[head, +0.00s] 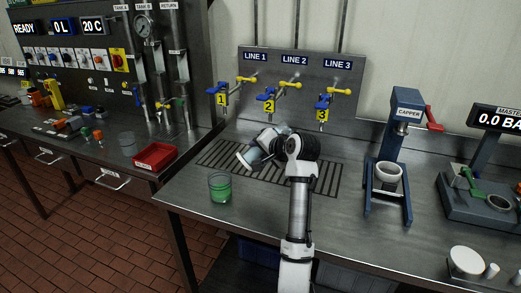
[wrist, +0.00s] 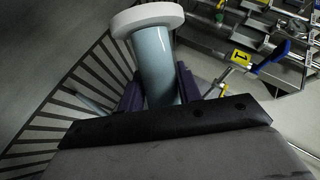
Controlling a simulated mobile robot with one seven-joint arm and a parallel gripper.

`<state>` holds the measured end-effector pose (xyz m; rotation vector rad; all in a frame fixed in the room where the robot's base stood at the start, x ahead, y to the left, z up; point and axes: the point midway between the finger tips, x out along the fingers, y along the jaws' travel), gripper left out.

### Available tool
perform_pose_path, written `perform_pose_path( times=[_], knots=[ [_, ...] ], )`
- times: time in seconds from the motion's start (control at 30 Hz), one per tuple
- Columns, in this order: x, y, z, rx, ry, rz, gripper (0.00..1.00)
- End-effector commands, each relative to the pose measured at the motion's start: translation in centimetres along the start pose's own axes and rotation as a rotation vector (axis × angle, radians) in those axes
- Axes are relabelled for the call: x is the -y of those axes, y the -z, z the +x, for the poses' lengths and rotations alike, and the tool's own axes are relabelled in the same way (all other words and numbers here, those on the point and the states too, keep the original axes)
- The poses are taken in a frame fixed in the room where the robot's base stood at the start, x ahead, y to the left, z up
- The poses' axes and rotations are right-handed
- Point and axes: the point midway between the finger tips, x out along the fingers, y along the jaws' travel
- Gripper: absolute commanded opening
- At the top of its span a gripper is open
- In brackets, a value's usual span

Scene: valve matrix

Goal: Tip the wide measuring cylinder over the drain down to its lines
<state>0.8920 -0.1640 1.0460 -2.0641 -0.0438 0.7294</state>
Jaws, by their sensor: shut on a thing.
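The measuring cylinder shows in the wrist view as a pale blue tube (wrist: 155,70) with a wide white disc at its end. My gripper (wrist: 160,90) is shut around it, one dark finger on each side. In the head view the cylinder (head: 249,157) is strongly tilted, its visible end low and to the left, above the drain grate (head: 318,182). My arm and gripper hide part of it. I cannot make out its lines, its liquid level or any stream.
A glass of green liquid (head: 220,189) stands left of the grate, near the bench's front edge. Line valves (head: 268,104) hang behind the grate. A capper (head: 402,130) stands to the right. A red tray (head: 155,156) is on the left bench.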

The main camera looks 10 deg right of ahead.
Motion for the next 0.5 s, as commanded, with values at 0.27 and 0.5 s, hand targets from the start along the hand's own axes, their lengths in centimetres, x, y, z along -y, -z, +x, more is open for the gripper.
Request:
perform_pose_path(
  times=[0.27, 0.5],
  knots=[
    [0.24, 0.05, -0.12, 0.005, 0.007, 0.013, 0.05],
    [0.37, 0.06, -0.17, 0.009, 0.011, 0.025, 0.05]
  ],
)
